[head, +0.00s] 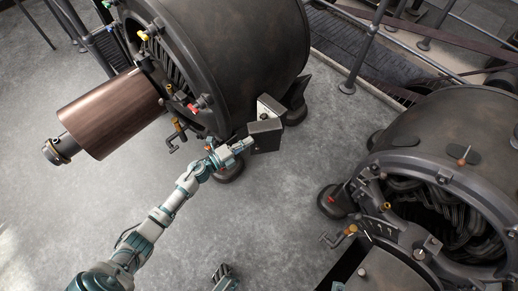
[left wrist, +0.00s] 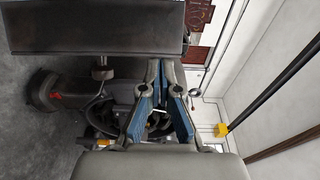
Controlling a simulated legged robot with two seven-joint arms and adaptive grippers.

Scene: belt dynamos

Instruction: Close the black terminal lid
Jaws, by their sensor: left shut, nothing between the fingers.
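The black terminal lid (head: 265,136) is a dark flat panel on the small terminal box at the lower right of the large dynamo. It stands open, and a pale part of the box (head: 268,106) shows behind it. In the left wrist view the dark panel (left wrist: 97,27) fills the upper left. My left gripper (head: 248,143) is shut and empty, close to the left edge of the lid; contact cannot be told. Its blue-padded fingers show in the left wrist view (left wrist: 160,92). My right gripper (head: 223,275) is partly in view at the bottom edge, away from the lid.
The large dark dynamo (head: 235,60) with a brown pulley (head: 110,115) stands behind and left of the box. A second machine (head: 440,140) with an open round end is at the right. Railings (head: 365,50) run at the back. Grey floor between the machines is clear.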

